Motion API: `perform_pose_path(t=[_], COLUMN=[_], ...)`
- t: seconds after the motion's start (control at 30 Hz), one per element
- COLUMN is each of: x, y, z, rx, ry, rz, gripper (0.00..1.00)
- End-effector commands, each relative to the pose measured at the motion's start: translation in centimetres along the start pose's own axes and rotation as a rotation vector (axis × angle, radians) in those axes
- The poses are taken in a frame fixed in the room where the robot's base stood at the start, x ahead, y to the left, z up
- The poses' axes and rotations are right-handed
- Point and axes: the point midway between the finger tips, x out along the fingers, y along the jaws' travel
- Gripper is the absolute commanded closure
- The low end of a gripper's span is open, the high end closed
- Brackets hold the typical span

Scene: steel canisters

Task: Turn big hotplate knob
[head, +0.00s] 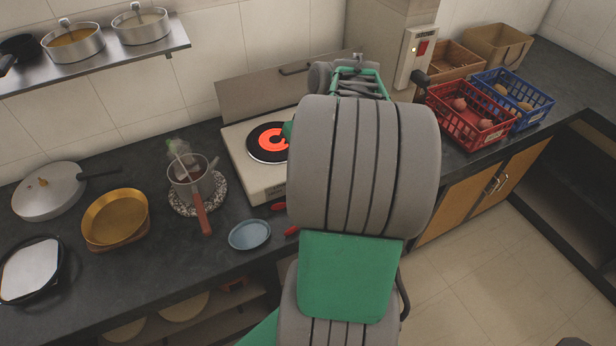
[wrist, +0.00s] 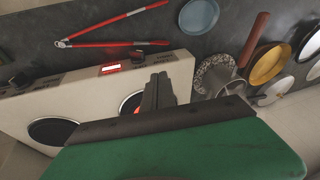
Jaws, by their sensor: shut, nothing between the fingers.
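I cannot tell for sure which knob is the big one. In the head view the hotplate (head: 238,160) has a glowing orange burner (head: 266,142), and my arm hides its knobs and right part. My gripper (wrist: 159,88) is shut and empty. Its fingers appear over the hotplate's right end, beside the right knob in the picture; contact cannot be told.
A blue plate (head: 250,235), a pot (head: 194,182) on a patterned mat and a gold pan (head: 115,217) stand to the left. Red (head: 462,120) and blue (head: 520,98) baskets stand to the right.

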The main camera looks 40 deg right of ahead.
Motion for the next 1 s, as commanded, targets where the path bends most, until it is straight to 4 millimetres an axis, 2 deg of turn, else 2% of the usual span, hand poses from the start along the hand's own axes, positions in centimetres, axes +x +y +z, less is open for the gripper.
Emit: perform_pose_path(t=[0.03, 0.1, 0.23, 0.37, 0.47, 0.8, 1.0], x=[-0.5, -0.9, -1.1, -0.2, 1.4, 8.7, 11.2], y=[3.6, 6.8, 9.8, 9.9, 9.7, 9.3, 7.6], z=[0.7, 1.5, 2.6, 2.6, 2.5, 2.0, 2.3], rx=[0.039, 0.058, 0.070, 0.069, 0.068, 0.069, 0.069], ry=[0.015, 0.039, 0.066, 0.069, 0.067, 0.066, 0.068], rz=[-0.016, -0.035, -0.052, -0.055, -0.055, -0.054, -0.052], gripper=[1.00, 1.00, 1.00, 1.00, 1.00, 1.00, 1.00])
